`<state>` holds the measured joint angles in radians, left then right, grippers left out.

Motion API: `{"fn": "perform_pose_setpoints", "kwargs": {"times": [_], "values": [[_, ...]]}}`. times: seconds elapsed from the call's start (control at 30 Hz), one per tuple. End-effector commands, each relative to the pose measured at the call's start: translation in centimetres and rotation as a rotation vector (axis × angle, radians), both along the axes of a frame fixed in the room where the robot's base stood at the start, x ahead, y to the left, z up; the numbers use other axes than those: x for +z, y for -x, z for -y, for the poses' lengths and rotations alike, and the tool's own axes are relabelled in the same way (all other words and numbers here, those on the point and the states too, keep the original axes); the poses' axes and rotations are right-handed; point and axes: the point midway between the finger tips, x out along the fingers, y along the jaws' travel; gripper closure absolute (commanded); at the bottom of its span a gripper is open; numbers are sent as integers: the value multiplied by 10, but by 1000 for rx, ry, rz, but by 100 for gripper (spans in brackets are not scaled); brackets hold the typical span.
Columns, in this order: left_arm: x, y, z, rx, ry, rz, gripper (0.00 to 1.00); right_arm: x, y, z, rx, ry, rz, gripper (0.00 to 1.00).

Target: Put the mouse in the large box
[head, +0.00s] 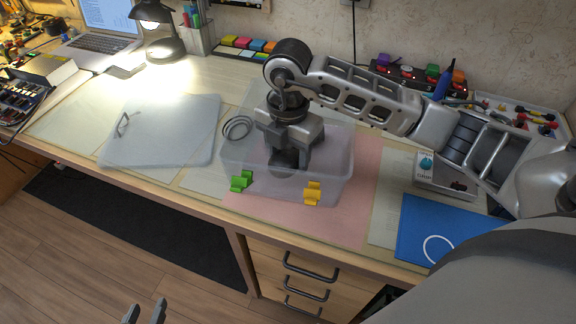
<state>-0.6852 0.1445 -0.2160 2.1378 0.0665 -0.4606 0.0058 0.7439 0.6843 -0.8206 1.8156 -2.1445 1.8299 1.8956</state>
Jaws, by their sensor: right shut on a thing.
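The large box (335,185) is a clear plastic box on the desk, with a green clip (241,181) and a yellow clip (312,193) on its front. Its top is open. My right gripper (284,165) points down into the box from above and is shut on the dark mouse (283,161). The mouse is mostly hidden by the fingers and blurred by the box wall. I cannot tell whether it touches the box floor. My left gripper (144,312) is at the bottom edge, below the desk front, with its fingertips apart and empty.
A clear lid (165,140) with a handle lies on the desk left of the box. A coiled black cable (238,127) is at the box's left side. A lamp (158,35) and laptop (98,42) stand at the back left. A blue folder (440,228) lies at the right.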

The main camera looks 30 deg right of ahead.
Motion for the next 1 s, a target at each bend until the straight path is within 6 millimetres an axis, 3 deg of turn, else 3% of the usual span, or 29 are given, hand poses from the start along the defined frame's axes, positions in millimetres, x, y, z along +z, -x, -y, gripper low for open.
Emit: {"fn": "perform_pose_setpoints", "kwargs": {"times": [0.4,0.77,0.8,0.83,0.87,1.0], "values": [[-1,-2,0,3,4,3,64,-43,0,0,0,0,-1,70],[-4,-2,1,4,5,1,64,-48,0,0,1,-1,0,70],[-3,-2,1,4,6,1,64,-47,0,0,1,0,1,38],[-3,-2,1,4,6,1,64,-47,0,0,1,0,1,29],[-3,-2,1,4,6,1,64,-47,0,0,1,0,1,24],[-3,-2,1,4,6,1,64,-47,0,0,1,0,1,24]]}}
